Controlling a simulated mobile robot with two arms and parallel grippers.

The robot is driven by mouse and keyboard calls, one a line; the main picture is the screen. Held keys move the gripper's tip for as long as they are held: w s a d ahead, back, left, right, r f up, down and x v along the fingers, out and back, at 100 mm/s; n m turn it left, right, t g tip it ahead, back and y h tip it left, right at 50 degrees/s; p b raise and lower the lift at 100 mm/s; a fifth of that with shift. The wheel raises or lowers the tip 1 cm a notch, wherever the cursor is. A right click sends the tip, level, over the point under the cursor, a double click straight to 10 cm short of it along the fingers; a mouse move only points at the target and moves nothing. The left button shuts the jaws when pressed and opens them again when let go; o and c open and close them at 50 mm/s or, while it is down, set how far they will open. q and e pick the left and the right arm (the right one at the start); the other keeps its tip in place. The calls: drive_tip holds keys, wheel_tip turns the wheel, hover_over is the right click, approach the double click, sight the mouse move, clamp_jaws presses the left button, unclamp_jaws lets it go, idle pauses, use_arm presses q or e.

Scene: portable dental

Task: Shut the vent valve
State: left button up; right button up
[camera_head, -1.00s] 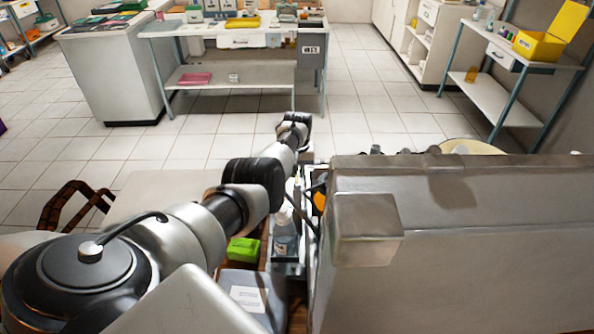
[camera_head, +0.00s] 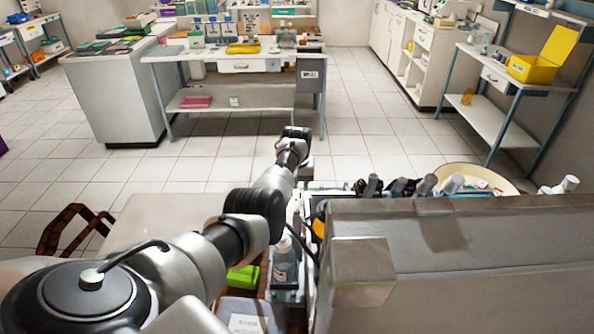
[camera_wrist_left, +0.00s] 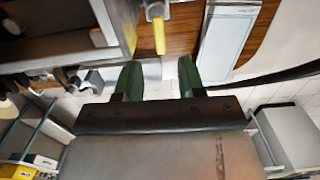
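A yellow lever (camera_wrist_left: 159,36) on a metal fitting shows at the top middle of the left wrist view, beside a grey case wall. It looks like the vent valve's handle, but its turn position is hard to judge. My left gripper (camera_wrist_left: 158,80) has its two green fingers spread with an empty gap. The lever appears above this gap in the picture, apart from the fingers. In the head view my left arm reaches forward beside the grey unit (camera_head: 460,265); the valve is not clearly visible there. My right gripper is not in view.
A bottle (camera_head: 285,262) and a green box (camera_head: 243,277) sit left of the unit. Several dental handpieces and a round cream basin (camera_head: 475,178) stand behind its top edge. A bench (camera_head: 235,65) and a side table (camera_head: 488,112) stand farther off, with clear floor between.

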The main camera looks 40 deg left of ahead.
sight(297, 200)
use_arm(q)
wheel_tip(297, 200, up, 7)
drive_tip(key=shift+f, duration=0.2)
idle(0.5)
